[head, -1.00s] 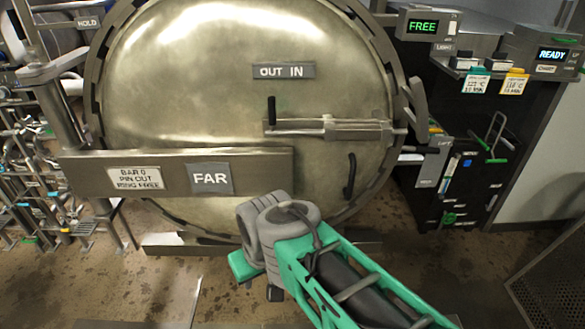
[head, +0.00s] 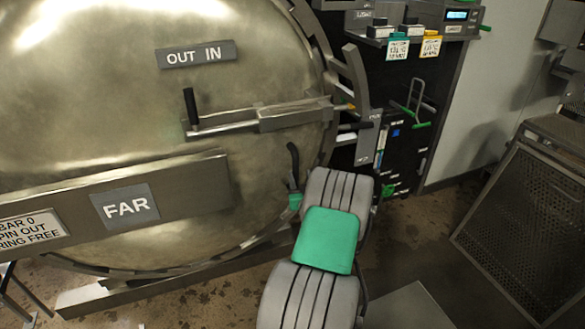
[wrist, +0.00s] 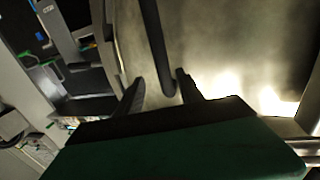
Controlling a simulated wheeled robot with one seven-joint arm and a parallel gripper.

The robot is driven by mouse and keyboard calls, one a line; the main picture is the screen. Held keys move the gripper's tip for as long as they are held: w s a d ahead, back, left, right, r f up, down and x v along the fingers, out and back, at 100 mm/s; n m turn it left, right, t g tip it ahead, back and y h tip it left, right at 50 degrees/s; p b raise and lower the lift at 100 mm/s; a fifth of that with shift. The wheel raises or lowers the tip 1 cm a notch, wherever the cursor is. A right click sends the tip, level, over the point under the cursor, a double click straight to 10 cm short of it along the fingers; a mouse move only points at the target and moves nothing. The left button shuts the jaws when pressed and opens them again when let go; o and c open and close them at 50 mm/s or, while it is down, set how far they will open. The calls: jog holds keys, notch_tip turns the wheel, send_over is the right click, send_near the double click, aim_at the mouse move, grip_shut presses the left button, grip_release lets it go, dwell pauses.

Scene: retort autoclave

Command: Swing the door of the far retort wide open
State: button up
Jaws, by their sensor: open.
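The far retort's door (head: 90,110) is a large round brassy disc with a FAR plate (head: 125,206) on its hinge arm. It appears to sit closed in its toothed ring. A black curved pull handle (head: 293,165) is at its lower right. My gripper (head: 295,198) is at the lower end of this handle, partly hidden behind my wrist. In the wrist view, my gripper (wrist: 159,80) has its two dark fingers apart, with the handle (wrist: 155,40) between them. I cannot tell whether either finger touches it. The locking pin (head: 265,120) lies across the door below an OUT IN plate (head: 195,54).
A dark control cabinet (head: 440,95) with tags stands right of the door. A perforated metal panel (head: 520,215) is at the lower right. Wet floor (head: 420,235) is clear between them. A sign (head: 30,230) reads BAR 0, PIN OUT, RING FREE.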

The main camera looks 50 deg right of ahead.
aim_at(296, 169)
jog(key=x, duration=0.3)
jog(key=p+x, duration=0.1)
jog(key=x, duration=0.2)
jog(key=shift+w+a, duration=0.2)
jog(key=shift+w, duration=0.05)
grip_shut()
dwell(1.0)
